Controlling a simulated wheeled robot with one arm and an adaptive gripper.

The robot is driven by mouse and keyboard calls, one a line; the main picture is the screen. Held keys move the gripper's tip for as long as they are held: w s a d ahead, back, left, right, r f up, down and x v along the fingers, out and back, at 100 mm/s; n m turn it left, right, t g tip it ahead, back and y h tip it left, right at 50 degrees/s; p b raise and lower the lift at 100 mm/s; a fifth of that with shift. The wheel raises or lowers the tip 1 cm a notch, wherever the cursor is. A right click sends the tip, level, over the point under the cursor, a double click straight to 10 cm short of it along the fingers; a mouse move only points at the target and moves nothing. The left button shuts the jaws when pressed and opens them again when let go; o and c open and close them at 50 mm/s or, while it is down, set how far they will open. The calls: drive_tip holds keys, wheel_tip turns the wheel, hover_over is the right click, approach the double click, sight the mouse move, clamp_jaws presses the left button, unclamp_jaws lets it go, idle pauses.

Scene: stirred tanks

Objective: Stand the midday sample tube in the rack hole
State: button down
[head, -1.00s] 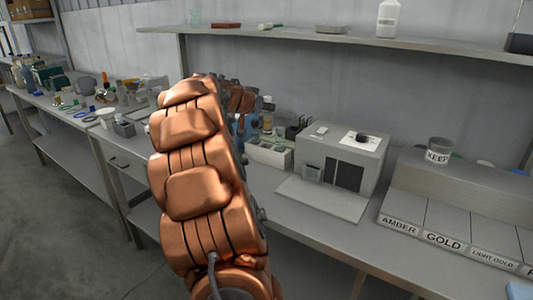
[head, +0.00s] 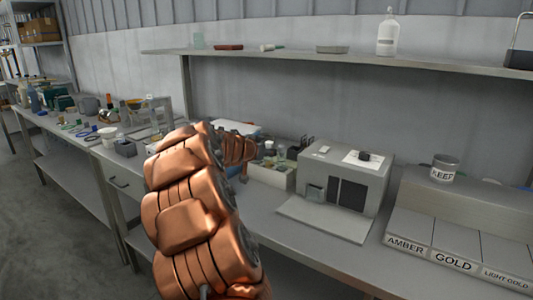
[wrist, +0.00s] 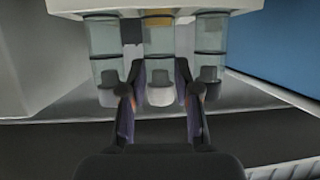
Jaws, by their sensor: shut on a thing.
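In the wrist view three clear tubes with grey ends stand in a row against a pale block. My gripper (wrist: 159,80) has its two dark fingers closed around the grey end of the middle tube (wrist: 158,42), which has an amber band. The left tube (wrist: 104,40) and the right tube (wrist: 210,38) are just outside the fingers. I cannot read any label for midday. In the head view a pale rack (head: 268,176) with small vessels stands beside the grey machine. My arm hides the gripper there, and no empty rack hole is visible.
A grey boxy machine (head: 342,190) stands right of the rack. Label holders (head: 450,255) marked AMBER and GOLD are further right, with a KEEF-like tub (head: 444,168) above. A wall shelf (head: 350,57) runs overhead. Clutter fills the left bench (head: 85,135).

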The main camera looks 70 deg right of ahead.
drive_tip(key=shift+f, duration=0.15)
drive_tip(key=c, duration=1.1)
unclamp_jaws()
drive_tip(key=shift+a+r, duration=0.25)
drive_tip(key=b+v, duration=0.1)
drive_tip(key=v, duration=1)
drive_tip(key=shift+w+a+r+b, duration=0.1)
drive_tip(key=shift+a+b, duration=0.1)
drive_tip(key=shift+b, duration=0.1)
